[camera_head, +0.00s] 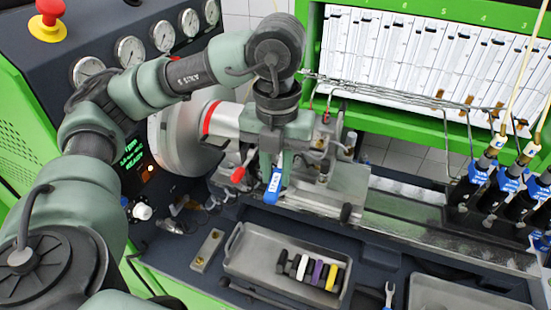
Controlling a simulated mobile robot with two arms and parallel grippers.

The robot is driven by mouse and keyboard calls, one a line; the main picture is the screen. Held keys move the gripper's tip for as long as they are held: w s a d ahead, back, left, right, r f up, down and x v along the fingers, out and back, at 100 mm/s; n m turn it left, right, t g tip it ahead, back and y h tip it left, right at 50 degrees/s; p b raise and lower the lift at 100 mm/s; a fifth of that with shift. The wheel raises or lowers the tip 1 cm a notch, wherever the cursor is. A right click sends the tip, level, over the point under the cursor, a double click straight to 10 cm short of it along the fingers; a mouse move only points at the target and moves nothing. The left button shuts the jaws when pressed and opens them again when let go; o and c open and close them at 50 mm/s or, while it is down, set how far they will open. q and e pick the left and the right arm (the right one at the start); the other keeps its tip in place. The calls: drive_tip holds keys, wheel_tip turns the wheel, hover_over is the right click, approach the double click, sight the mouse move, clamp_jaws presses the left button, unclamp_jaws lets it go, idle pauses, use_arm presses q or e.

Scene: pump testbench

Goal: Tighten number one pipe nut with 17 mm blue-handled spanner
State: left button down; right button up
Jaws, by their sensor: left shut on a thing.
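My left gripper (277,155) reaches in from the left above the pump bench and points down. It is shut on the blue-handled spanner (273,186), whose blue handle hangs below the fingers. The spanner's head is hidden by the gripper. The pump (325,150) is clamped right beside the gripper, with thin metal pipes (385,92) running from it to the right. I cannot make out the number one pipe nut; the nuts near the pump are small and partly hidden by my gripper. My right gripper is not in view.
A grey tray (238,268) below holds several tools with dark, white, purple and yellow handles. A silver open-ended spanner (388,294) shows at the front edge. Blue-collared injectors (477,172) stand at right. A green-framed panel of measuring tubes (425,60) is behind. Gauges (130,50) are upper left.

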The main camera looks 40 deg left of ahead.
use_arm(q)
drive_tip(key=shift+w+a+r+n, duration=0.15)
drive_tip(key=shift+r+n, duration=0.15)
drive_tip(key=shift+n, duration=0.3)
drive_tip(key=shift+s+a+r+n, duration=0.1)
drive_tip(key=shift+r+n, duration=0.15)
drive_tip(key=shift+n, duration=0.35)
drive_tip(key=shift+w+a+p, duration=0.15)
drive_tip(key=shift+w+a, duration=0.25)
drive_tip(key=shift+w, duration=0.3)
drive_tip(key=shift+w+a+p, duration=0.1)
drive_tip(key=shift+w+a, duration=0.35)
drive_tip(key=shift+w, duration=0.2)
drive_tip(key=shift+w+a+p, duration=0.15)
drive_tip(key=shift+w+a, duration=0.25)
drive_tip(key=shift+w, duration=0.3)
use_arm(e)
drive_tip(key=shift+d+r, duration=0.4)
drive_tip(key=shift+r, duration=0.1)
